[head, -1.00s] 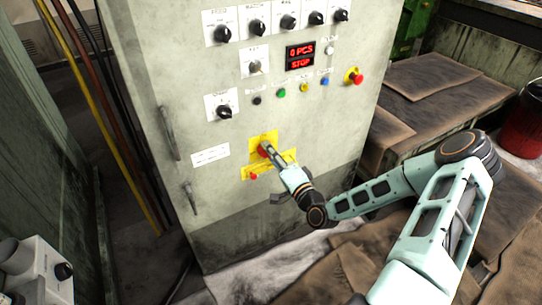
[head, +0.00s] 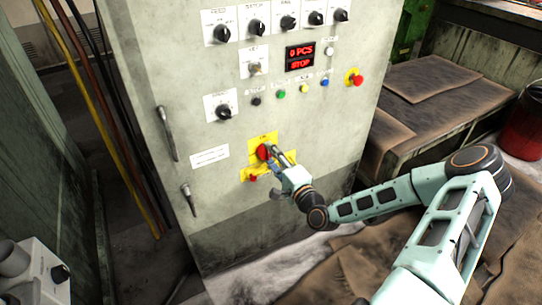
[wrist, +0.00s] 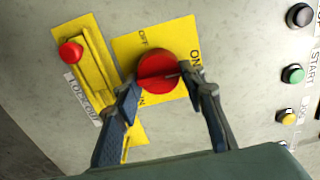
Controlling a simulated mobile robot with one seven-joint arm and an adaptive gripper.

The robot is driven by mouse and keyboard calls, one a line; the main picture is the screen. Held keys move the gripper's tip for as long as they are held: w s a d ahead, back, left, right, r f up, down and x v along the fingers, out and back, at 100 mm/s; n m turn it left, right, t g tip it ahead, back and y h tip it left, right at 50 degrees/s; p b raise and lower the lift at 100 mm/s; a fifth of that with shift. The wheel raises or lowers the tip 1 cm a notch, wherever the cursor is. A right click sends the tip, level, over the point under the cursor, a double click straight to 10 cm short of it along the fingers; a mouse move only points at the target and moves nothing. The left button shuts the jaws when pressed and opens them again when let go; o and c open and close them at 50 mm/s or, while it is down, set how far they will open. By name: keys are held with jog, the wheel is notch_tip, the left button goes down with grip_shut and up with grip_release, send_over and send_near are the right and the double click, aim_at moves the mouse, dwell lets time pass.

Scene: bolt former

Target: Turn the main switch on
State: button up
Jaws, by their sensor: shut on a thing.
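The main switch is a red round knob (head: 263,152) on a yellow plate (head: 262,139) low on the grey cabinet front. In the wrist view the knob (wrist: 160,66) shows clearly, with OFF at the plate's upper left and ON at its right edge. A dark line on the knob runs towards the ON side. My gripper (head: 272,152) reaches it from the lower right. In the wrist view my gripper (wrist: 158,82) has one finger on each side of the knob, closed on it. The finger contacts are partly hidden.
A red lockout knob (wrist: 70,52) on a yellow strip sits close beside the switch. The display (head: 300,56) reads 0 PCS and STOP. Knobs, buttons and a red emergency stop (head: 354,77) lie above. Door handles (head: 166,133) stick out at left. A cardboard-covered bench (head: 435,90) stands right.

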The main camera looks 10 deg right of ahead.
jog(key=o, duration=1.1)
jog(key=shift+o, duration=0.2)
jog(key=v, duration=1.2)
